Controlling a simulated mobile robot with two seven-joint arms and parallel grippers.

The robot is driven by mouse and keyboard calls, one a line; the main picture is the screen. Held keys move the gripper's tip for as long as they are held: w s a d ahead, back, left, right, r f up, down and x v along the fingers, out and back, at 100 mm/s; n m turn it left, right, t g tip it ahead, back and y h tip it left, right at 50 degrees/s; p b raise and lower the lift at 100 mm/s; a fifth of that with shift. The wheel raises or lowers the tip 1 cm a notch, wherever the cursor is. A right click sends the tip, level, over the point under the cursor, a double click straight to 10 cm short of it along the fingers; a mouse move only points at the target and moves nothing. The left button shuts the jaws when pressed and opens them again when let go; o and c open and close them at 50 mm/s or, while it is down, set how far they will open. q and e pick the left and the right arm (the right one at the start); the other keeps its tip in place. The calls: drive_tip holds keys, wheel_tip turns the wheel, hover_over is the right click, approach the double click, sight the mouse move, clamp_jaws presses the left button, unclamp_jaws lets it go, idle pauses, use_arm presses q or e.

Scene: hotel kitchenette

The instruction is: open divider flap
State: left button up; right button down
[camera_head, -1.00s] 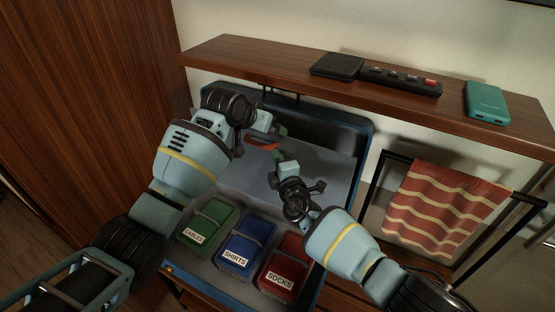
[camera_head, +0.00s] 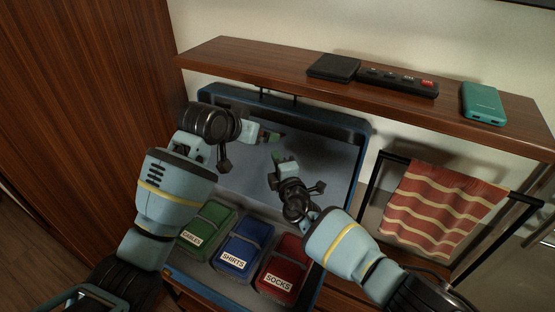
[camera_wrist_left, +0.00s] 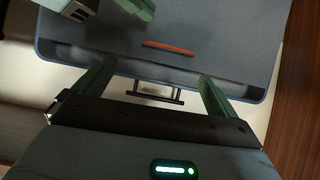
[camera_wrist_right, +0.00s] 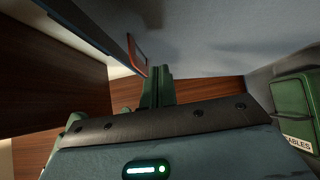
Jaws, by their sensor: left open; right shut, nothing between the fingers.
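The divider flap is a grey panel (camera_head: 325,160) raised toward the lid of the open blue suitcase; its exact angle is hard to tell. Its red pull tab shows in the left wrist view (camera_wrist_left: 168,47) and near the flap edge in the right wrist view (camera_wrist_right: 138,55). My left gripper (camera_wrist_left: 152,82) is open and empty, with its fingers spread over the suitcase's blue rim, apart from the tab. My right gripper (camera_head: 280,158) is shut and empty in front of the panel. In the right wrist view its closed fingers (camera_wrist_right: 157,85) are close beside the flap edge; contact is unclear.
Green (camera_head: 207,225), blue (camera_head: 240,242) and red (camera_head: 285,265) packing cubes lie in the suitcase base. A wooden shelf (camera_head: 290,75) overhangs the lid, carrying a black wallet-like item, a remote (camera_head: 398,80) and a teal box (camera_head: 483,103). A striped towel (camera_head: 440,207) hangs right.

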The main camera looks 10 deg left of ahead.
use_arm(q)
drive_tip(key=s+a+f+n+y, duration=0.1)
drive_tip(key=s+a+f, duration=0.2)
drive_tip(key=s+f, duration=0.9)
drive_tip(key=s+a+f+n+y, duration=0.1)
drive_tip(key=s+a+f, duration=0.1)
drive_tip(key=s+f, duration=1.4)
drive_tip(key=s, duration=0.5)
drive_tip(key=s+f+g, duration=0.1)
drive_tip(key=s+f, duration=0.3)
drive_tip(key=s, duration=0.6)
drive_tip(key=s+f+g, duration=0.1)
drive_tip(key=s+f, duration=0.3)
drive_tip(key=s, duration=0.6)
drive_tip(key=shift+s+a+b, duration=0.25)
drive_tip(key=shift+a+b, duration=0.05)
drive_tip(key=shift+b, duration=0.05)
use_arm(e)
drive_tip(key=shift+w+d, duration=0.1)
drive_tip(key=shift+w, duration=0.1)
use_arm(q)
drive_tip(key=shift+r, duration=0.1)
